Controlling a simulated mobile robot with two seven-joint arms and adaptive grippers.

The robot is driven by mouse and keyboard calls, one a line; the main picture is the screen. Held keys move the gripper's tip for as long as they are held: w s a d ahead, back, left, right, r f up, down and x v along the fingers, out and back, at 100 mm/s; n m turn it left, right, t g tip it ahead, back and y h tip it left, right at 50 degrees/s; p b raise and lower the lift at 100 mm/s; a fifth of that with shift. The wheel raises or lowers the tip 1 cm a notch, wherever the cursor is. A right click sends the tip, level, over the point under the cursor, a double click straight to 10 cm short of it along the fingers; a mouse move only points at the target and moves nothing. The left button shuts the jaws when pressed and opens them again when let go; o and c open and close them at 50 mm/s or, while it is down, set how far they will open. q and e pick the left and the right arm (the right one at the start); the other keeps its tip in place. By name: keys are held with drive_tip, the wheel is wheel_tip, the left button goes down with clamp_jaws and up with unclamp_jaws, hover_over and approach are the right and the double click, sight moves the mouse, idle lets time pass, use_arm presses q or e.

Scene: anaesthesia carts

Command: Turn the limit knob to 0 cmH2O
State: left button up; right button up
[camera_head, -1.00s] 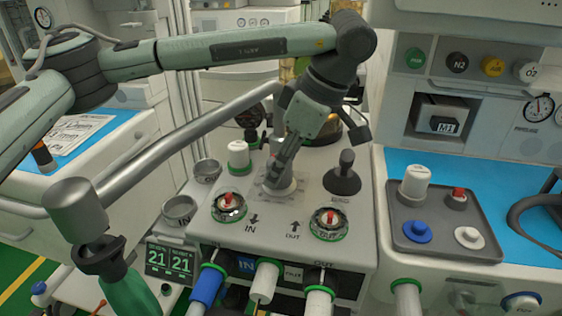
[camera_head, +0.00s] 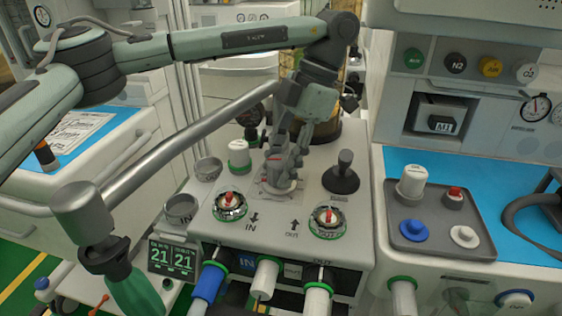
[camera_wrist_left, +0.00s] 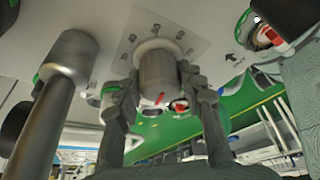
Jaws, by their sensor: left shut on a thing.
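The limit knob (camera_wrist_left: 158,76) is a grey cylinder with a red mark on its edge, in the middle of the left wrist view. It sits on a pale plate with a printed dial (camera_wrist_left: 160,28). My left gripper (camera_wrist_left: 160,95) has a finger on each side of the knob and is shut on it. In the head view my left gripper (camera_head: 284,168) points down at the machine top, and its fingers hide most of the knob. The dial's figures are too small to read. My right gripper is not in view.
A black lever (camera_head: 342,175) stands right of the knob. A white green-ringed cap (camera_head: 239,155) is to the left. Two red-centred round valves (camera_head: 229,204) (camera_head: 327,221) sit in front. A thick grey tube (camera_head: 180,140) crosses on the left.

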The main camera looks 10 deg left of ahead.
use_arm(q)
drive_tip(key=shift+n+h, duration=0.3)
drive_tip(key=shift+n, duration=0.3)
drive_tip(key=o, duration=1.2)
drive_tip(key=shift+c, duration=0.2)
